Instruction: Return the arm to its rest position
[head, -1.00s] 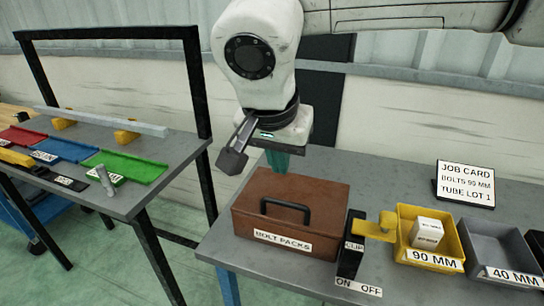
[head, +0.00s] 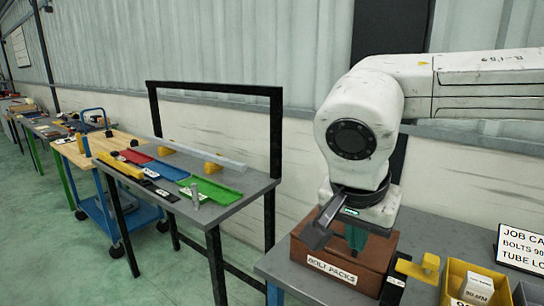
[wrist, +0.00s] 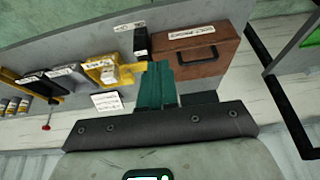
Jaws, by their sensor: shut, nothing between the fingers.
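My gripper (head: 356,238) hangs from the white arm at the right of the head view. Its teal fingers are shut and hold nothing. In the head view it overlaps the brown BOLT PACKS box (head: 335,283); I cannot tell how far apart they are. In the wrist view the teal fingers (wrist: 157,86) are together, with the brown box (wrist: 205,52) to their right. The box is closed, with a black handle on its lid.
A yellow bin (head: 458,276) with a white pack stands right of the box. A job card (head: 521,248) is behind. A grey table (head: 240,205) with red, blue and green trays stands left. A wooden-topped blue trolley (head: 100,148) is beyond it. Green floor lies open at left.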

